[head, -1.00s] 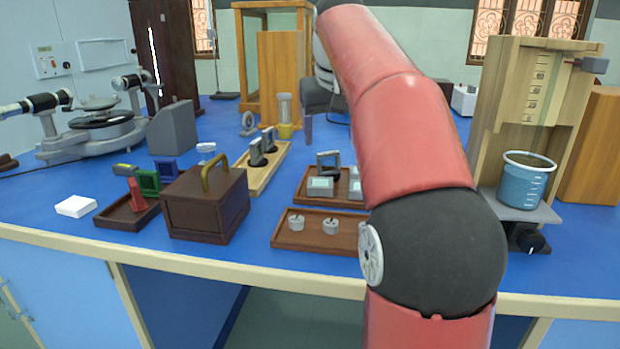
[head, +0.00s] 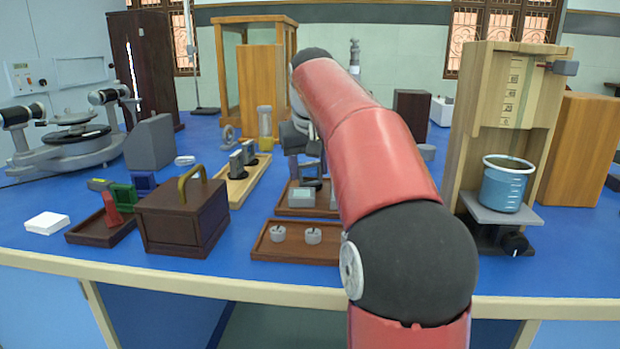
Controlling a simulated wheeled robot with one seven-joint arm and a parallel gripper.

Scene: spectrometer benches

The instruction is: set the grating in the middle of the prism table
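The spectrometer stands at the far left, with its round prism table (head: 75,118) bare between two tubes. What looks like the grating, a small dark upright frame (head: 312,184), stands in the rear wooden tray near the bench middle, beside pale square blocks. My gripper (head: 306,166) points down at this frame, its grey fingers at or just above the top. My red arm hides part of the gripper and the right end of the tray. I cannot tell whether the fingers touch or grip the frame.
A brown box with a handle (head: 182,215), a small tray (head: 92,232) with coloured pieces and a grey block (head: 150,143) stand between the trays and the spectrometer. A long wooden rack (head: 240,188) holds dark upright pieces. A blue beaker (head: 506,186) stands at right.

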